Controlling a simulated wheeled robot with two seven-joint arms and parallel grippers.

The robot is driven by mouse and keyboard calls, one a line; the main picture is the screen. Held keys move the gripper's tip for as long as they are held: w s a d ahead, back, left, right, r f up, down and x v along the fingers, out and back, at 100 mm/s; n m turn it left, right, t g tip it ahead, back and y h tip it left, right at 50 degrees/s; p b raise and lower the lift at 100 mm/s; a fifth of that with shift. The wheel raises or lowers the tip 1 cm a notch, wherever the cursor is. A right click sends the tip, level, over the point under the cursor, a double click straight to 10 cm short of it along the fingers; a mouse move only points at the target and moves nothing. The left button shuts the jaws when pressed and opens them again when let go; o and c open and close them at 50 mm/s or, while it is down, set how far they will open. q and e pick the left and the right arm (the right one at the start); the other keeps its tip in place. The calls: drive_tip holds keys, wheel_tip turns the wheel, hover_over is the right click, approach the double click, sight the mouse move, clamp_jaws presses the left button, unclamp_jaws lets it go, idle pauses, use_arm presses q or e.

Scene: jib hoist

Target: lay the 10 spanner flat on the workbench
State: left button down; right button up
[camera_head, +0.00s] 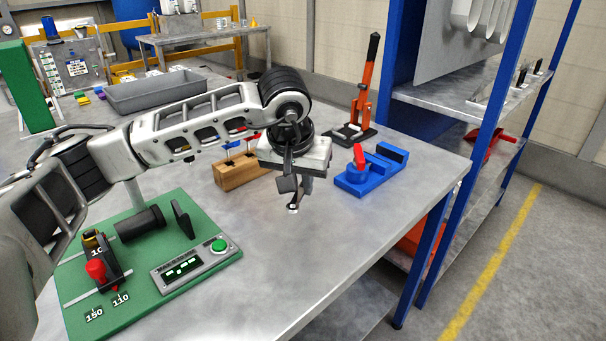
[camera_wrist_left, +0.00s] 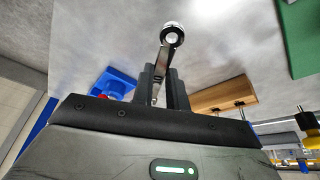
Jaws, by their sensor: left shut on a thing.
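My left gripper (camera_head: 294,186) is above the workbench (camera_head: 330,230), pointing down. It is shut on the spanner (camera_head: 293,207), whose ring end hangs below the fingers. In the left wrist view the fingers (camera_wrist_left: 158,88) hold the silver spanner (camera_wrist_left: 165,58) by its shank, with the round ring end pointing away from the gripper. Any size mark on the spanner is too small to read. The gap between the ring end and the bench top is hard to judge. My right gripper is not in view.
A wooden block (camera_head: 240,171) stands left of the gripper and a blue vise-like fixture (camera_head: 371,172) right of it. A green board (camera_head: 150,260) with a display box lies front left. An orange-red lever tool (camera_head: 366,90) stands behind. Bench space in front is clear.

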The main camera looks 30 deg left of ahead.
sight(303, 219)
use_arm(q)
drive_tip(key=shift+w+f+b, duration=0.1)
drive_tip(key=shift+f+b, duration=1.75)
drive_tip(key=shift+f, duration=1.45)
drive_tip(key=c, duration=1.3)
unclamp_jaws()
drive_tip(key=shift+r, duration=0.15)
drive_tip(key=v, duration=1.5)
drive_tip(key=shift+r+p, duration=0.35)
drive_tip(key=shift+s+f, duration=0.1)
drive_tip(key=shift+s, duration=0.15)
